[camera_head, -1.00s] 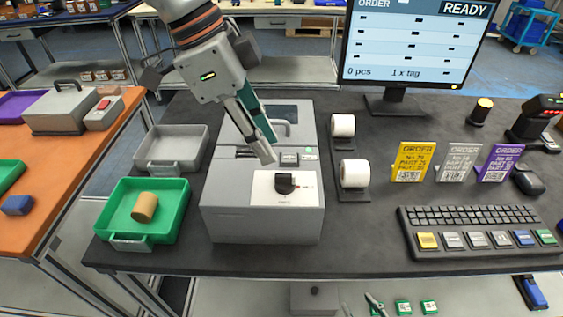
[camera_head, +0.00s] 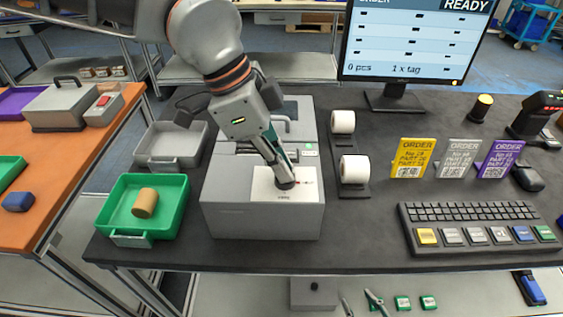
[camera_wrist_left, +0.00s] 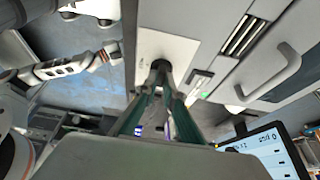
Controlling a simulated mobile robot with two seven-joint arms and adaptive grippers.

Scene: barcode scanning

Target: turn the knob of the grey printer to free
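The grey printer (camera_head: 262,221) stands on the dark table, with a white panel (camera_head: 312,192) on its front top. The black knob (camera_wrist_left: 160,67) sits on that panel. In the head view the knob (camera_head: 285,185) is mostly covered by my fingertips. My left gripper (camera_head: 282,180) reaches down onto it. In the left wrist view the fingers (camera_wrist_left: 161,88) close in on both sides of the knob and seem to touch it. Which way the knob points is hidden, and the panel's small labels are not clearly readable. I do not see my right gripper.
A green bin (camera_head: 118,222) holding a tan cylinder (camera_head: 145,203) and a grey tray (camera_head: 190,160) stand left of the printer. Label rolls (camera_head: 354,169), order cards (camera_head: 411,158), a keyboard (camera_head: 475,214) and a monitor (camera_head: 415,40) are to the right. Bare table lies in front of the rolls.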

